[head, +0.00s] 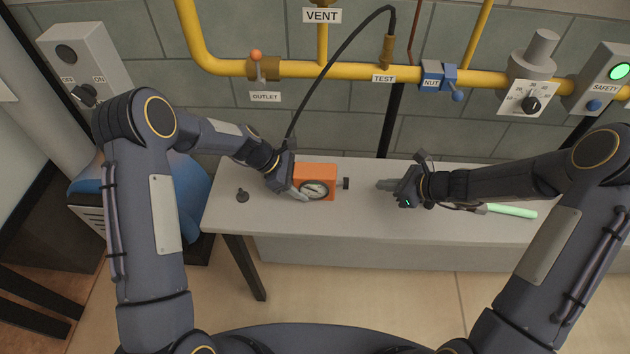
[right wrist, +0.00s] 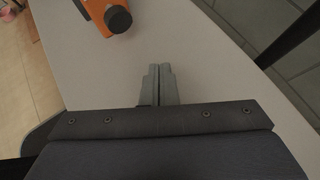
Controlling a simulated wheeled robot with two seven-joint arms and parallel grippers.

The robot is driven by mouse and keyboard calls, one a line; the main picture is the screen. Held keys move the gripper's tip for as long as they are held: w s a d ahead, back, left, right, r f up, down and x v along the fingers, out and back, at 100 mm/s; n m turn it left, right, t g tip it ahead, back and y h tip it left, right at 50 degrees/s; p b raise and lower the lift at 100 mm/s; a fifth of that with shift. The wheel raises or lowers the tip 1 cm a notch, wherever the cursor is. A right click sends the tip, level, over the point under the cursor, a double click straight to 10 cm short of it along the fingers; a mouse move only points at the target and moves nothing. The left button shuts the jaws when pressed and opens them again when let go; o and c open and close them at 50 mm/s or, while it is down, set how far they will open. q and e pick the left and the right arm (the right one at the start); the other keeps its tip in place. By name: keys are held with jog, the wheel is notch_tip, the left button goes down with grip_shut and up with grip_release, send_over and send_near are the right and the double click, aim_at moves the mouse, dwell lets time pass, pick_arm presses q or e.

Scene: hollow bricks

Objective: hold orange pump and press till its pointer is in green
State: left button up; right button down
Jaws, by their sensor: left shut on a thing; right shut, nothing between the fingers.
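The orange pump (head: 324,172) is on the grey bench, with a round white dial on its front and a short dark knob at its right end. The dial's pointer is too small to read. My left gripper (head: 298,192) is shut on the pump's left side. My right gripper (head: 382,185) is shut and empty, to the right of the pump and apart from its knob. In the right wrist view, the shut fingers (right wrist: 160,85) point toward the pump (right wrist: 98,12), whose dark knob shows near the top edge.
A black hose runs from the pump up to the TEST fitting (head: 388,50) on the yellow pipe. A green glowing stick (head: 512,211) lies on the bench (head: 260,215) at right. A small dark part (head: 242,195) stands at left. The bench front is mostly clear.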

aim_at(347, 184)
jog(key=a, duration=0.7)
jog(key=shift+a, duration=0.95)
jog(key=shift+s+a+r, duration=0.1)
jog(key=shift+a, duration=0.2)
dwell(1.0)
jog(key=shift+s+a, duration=0.1)
jog(key=shift+a, duration=0.35)
jog(key=shift+d, duration=3.55)
